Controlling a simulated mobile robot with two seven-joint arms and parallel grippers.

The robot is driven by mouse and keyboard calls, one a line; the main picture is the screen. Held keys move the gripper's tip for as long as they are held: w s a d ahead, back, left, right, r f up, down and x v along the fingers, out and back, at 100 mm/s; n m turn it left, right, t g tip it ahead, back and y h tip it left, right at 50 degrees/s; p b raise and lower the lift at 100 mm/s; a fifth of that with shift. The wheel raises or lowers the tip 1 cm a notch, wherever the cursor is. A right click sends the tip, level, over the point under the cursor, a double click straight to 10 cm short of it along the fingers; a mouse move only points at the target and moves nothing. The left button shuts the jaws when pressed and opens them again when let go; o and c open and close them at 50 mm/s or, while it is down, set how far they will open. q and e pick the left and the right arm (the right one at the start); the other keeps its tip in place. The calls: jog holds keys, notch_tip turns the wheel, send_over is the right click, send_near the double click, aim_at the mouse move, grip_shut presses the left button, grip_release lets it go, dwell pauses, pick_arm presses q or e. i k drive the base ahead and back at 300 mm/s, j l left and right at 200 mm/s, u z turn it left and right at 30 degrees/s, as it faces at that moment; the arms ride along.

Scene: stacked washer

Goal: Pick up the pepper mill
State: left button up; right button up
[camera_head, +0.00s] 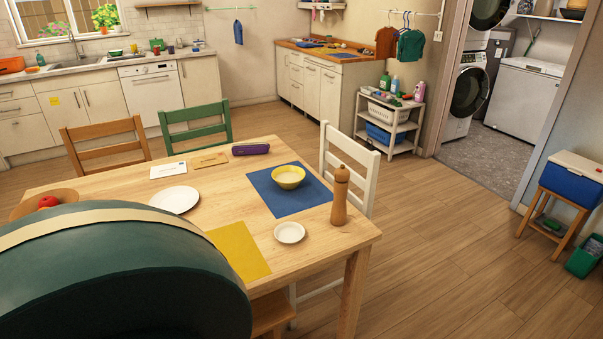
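The pepper mill (340,196) is a brown wooden mill with a rounded knob on top. It stands upright near the right corner of the wooden dining table (320,240). It is beside the right edge of a blue placemat (279,203), with open table surface in front of it. Neither of my grippers is in view.
A yellow bowl (289,177) sits on the blue placemat. A small white dish (289,232) lies left of the mill. A white chair (348,163) stands close behind it. A large dark green rounded shape hides the table's near left.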

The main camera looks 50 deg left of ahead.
aim_at(338, 209)
jog(key=u, duration=1.35)
jog(key=i+l+u, duration=0.25)
jog(key=i+l, duration=0.15)
jog(key=l, duration=0.25)
jog(key=i+l+u, duration=0.2)
jog(key=i+l, duration=0.15)
jog(key=l, duration=0.3)
jog(key=i+l+u, duration=0.1)
jog(key=l, duration=0.3)
jog(key=i, duration=0.05)
